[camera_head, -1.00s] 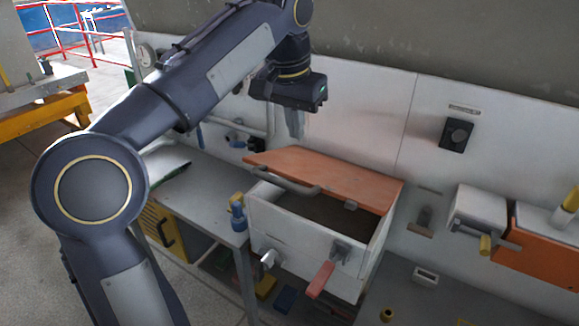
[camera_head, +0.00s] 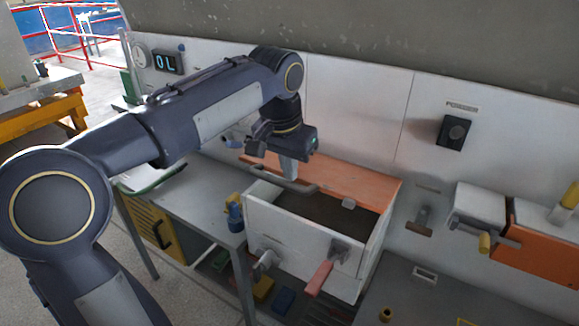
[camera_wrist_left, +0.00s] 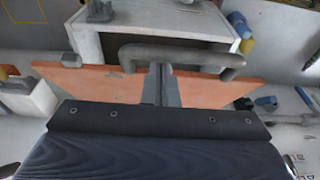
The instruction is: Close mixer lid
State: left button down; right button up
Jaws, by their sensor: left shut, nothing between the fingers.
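The mixer is a white box (camera_head: 290,232) on the right of the bench, with a dark open interior. Its orange lid (camera_head: 350,177) stands tilted open at the back, and the interior shows in front of it. A grey bar handle (camera_head: 285,182) sits along the lid's edge. My left gripper (camera_head: 291,172) is shut and empty, pointing down at the lid beside the handle. In the left wrist view, the shut fingertips (camera_wrist_left: 160,70) overlap the handle (camera_wrist_left: 185,55) with orange lid (camera_wrist_left: 95,82) on both sides. I cannot tell whether they touch. My right gripper is out of view.
The white wall panel (camera_head: 355,115) is close behind. An orange unit (camera_head: 548,240) lies to the right.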

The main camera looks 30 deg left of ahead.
pick_arm(q)
jog(key=s+f+t+b, duration=0.2)
jog(key=f+b, duration=0.4)
jog(key=b, duration=0.3)
jog(key=s+f+t+b, duration=0.2)
jog(key=f+b, duration=0.4)
jog(key=b, duration=0.3)
jog(key=shift+f+t+b, duration=0.3)
jog(key=shift+f+b, duration=0.05)
jog(key=shift+a+f, duration=0.1)
jog(key=s+r+p, duration=0.2)
jog(key=r+p, duration=0.1)
jog(key=r, duration=0.4)
jog(key=s+r+p, duration=0.3)
jog(key=r, duration=0.3)
jog(key=s+d+f+n+h+p, duration=0.1)
jog(key=s+d+f+p, duration=0.1)
jog(key=s+f, duration=0.4)
jog(key=s+d+f+n+g+h+p, duration=0.1)
jog(key=s+f, duration=0.6)
jog(key=f, duration=0.8)
jog(key=shift+s+d+f+n+h+p, duration=0.2)
jog(key=shift+d+f+n+h+p, duration=0.1)
jog(key=shift+d+h+p, duration=0.65)
